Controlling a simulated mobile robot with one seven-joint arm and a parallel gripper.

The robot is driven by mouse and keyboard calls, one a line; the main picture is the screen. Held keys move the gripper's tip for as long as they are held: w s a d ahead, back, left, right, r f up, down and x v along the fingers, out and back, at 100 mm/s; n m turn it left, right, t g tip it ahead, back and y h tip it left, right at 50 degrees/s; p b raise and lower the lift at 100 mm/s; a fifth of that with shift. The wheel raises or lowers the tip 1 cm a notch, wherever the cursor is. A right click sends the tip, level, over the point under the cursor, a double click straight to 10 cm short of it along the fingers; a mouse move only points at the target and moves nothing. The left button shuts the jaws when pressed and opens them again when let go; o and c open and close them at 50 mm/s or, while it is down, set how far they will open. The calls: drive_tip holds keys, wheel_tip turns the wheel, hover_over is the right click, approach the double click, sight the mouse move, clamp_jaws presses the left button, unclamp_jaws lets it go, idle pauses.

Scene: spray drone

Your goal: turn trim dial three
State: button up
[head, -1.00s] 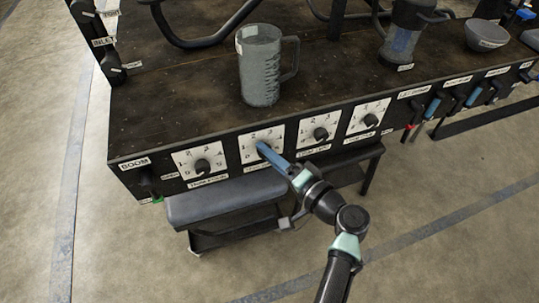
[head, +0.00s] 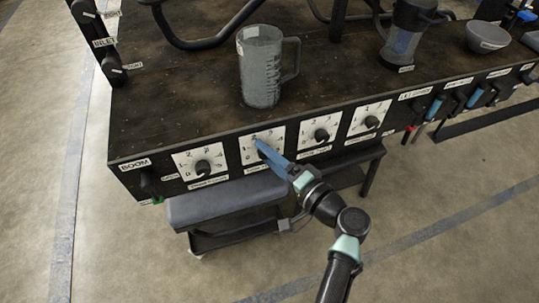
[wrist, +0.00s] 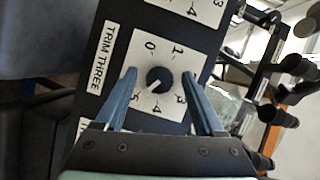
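The trim dial three (wrist: 158,80) is a round black knob on a white numbered plate, and the label TRIM THREE shows beside it in the wrist view. A pale mark on the knob points toward the lower left, near the 5. My gripper (wrist: 160,74) is open, with one blue finger on each side of the knob and a visible gap to it on both sides. In the head view my gripper (head: 262,148) is in front of the second dial plate (head: 248,141) from the left and hides most of its knob.
Other dials stand on both sides: one to the left (head: 202,167), two to the right (head: 321,135) (head: 371,122). A textured mug (head: 259,78) stands on the dark bench above. A grey padded stool (head: 215,203) is below the panel. Blue-handled levers (head: 433,108) are further right.

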drive_tip(key=shift+s+d, duration=0.1)
drive_tip(key=p+v, duration=0.3)
drive_tip(key=v, duration=0.9)
drive_tip(key=shift+s+d, duration=0.2)
drive_tip(key=shift+s, duration=0.15)
drive_tip(key=shift+w, duration=0.1)
